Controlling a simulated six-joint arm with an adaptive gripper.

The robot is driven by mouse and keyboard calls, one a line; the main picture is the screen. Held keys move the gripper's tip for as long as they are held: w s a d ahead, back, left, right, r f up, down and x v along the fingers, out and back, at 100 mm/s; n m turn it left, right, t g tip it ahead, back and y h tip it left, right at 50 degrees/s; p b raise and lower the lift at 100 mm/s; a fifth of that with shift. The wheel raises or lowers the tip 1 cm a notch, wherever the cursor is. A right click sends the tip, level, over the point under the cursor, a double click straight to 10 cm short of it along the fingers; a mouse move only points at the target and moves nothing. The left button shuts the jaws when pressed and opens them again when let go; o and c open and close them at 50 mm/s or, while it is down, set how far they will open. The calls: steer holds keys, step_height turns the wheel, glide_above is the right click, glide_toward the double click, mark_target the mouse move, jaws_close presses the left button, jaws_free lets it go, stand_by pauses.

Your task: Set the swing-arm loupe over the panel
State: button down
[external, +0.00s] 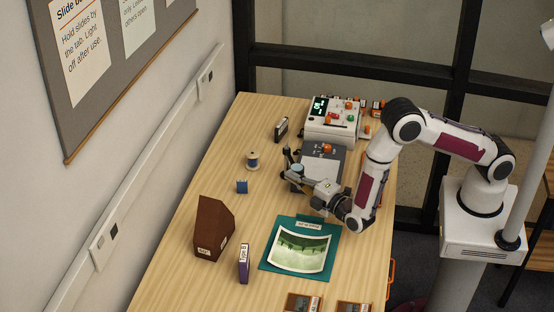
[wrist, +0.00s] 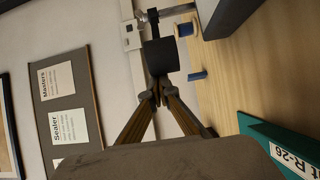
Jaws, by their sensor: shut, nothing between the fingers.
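A dark grey base with a white panel (external: 322,171) lies on the table behind my gripper. A small upright dark part with a pale round piece (external: 296,170), which looks like the swing-arm loupe, stands at the left edge of that base. In the wrist view a black cylinder (wrist: 160,57), likely part of the loupe, hangs by a metal arm (wrist: 172,11). My gripper (wrist: 155,92) is shut and empty, its fingertips right at the cylinder; I cannot tell if they touch. In the external view my gripper (external: 291,177) is partly lost against the loupe.
A white device (external: 332,118) with coloured knobs stands at the back. Thread spools (external: 252,160) and a blue spool (external: 242,186) stand left.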

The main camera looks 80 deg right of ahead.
steer(key=shift+s+d+n+t+y, duration=0.45)
steer(key=shift+s+n+y, duration=0.3)
steer(key=shift+y, duration=0.5)
steer(key=shift+s+d+n+t+y, duration=0.4)
steer(key=shift+s+n+y, duration=0.2)
steer(key=shift+n+y, duration=0.45)
steer(key=shift+s+d+n+t+y, duration=0.4)
steer(key=shift+s+n+y, duration=0.3)
steer(key=shift+y, duration=0.7)
steer(key=n+g+y, duration=0.1)
steer(key=n+y, duration=0.5)
steer(key=y, duration=0.3)
glide_toward(302, 173)
steer(key=shift+w+d+r, duration=0.1)
steer(key=shift+w+d, duration=0.4)
steer(key=shift+w, duration=0.3)
steer(key=shift+w+d, duration=0.45)
steer(key=shift+w, duration=0.4)
steer(key=shift+s+d, duration=0.25)
steer(key=shift+d, duration=0.65)
steer(key=shift+s+d, duration=0.25)
steer(key=shift+d, duration=0.6)
steer(key=shift+a, duration=0.15)
steer(key=shift+s+a, duration=0.3)
steer(key=shift+a, duration=0.6)
steer(key=shift+s+a, duration=0.25)
steer(key=shift+a, duration=0.7)
steer(key=d+v, duration=0.1)
steer(key=v, duration=0.8)
steer(key=shift+d, duration=0.4)
